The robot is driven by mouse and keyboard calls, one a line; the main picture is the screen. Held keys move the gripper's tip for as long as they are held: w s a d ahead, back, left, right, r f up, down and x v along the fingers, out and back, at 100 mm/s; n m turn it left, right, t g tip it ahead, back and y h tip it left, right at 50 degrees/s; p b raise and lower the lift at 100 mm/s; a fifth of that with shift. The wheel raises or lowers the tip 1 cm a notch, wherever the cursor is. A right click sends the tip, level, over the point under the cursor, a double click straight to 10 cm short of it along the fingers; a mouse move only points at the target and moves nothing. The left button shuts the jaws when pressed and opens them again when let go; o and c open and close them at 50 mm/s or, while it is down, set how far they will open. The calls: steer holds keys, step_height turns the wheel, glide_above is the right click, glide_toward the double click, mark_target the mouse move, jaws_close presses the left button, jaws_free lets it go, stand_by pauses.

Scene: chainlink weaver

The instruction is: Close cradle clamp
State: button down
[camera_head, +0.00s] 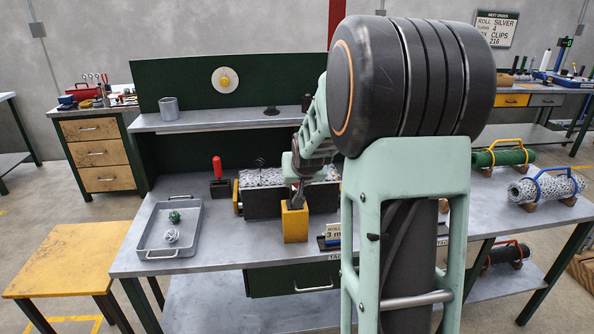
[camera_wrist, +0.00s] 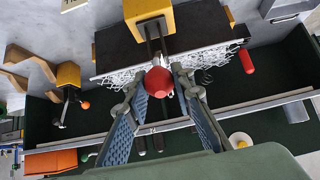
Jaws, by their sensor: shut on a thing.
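The cradle (camera_head: 262,204) is a dark trough on the workbench, with silver chainlink mesh (camera_head: 262,178) in it. A yellow clamp block (camera_head: 294,223) stands at its front; the block (camera_wrist: 150,17) also shows at the top of the wrist view. A dark lever runs from the block to a red ball knob (camera_wrist: 159,82). My gripper (camera_wrist: 160,84) is shut on this knob, one finger on each side. In the head view my gripper (camera_head: 298,190) is just above the yellow block, and the knob is hidden there.
A grey tray (camera_head: 187,250) with a green ball and a silver ball lies at the left. A red upright handle (camera_head: 217,167) stands left of the cradle. A shelf (camera_head: 215,121) runs behind it. Mesh rolls with coloured handles (camera_head: 545,188) lie at the right.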

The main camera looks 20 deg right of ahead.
steer(key=shift+w+d+r+g+p, duration=0.25)
steer(key=shift+w+r+g+p, duration=0.6)
steer(key=shift+p, duration=0.7)
steer(key=shift+w+d+r, duration=0.15)
steer(key=shift+w+r, duration=0.05)
steer(key=shift+w, duration=0.3)
steer(key=shift+w+d+r, duration=0.1)
steer(key=shift+w+r, duration=0.1)
steer(key=shift+w, duration=0.4)
steer(key=c, duration=1.7)
jaws_free()
steer(key=shift+f, duration=0.1)
steer(key=v, duration=1.2)
steer(key=shift+d, duration=0.2)
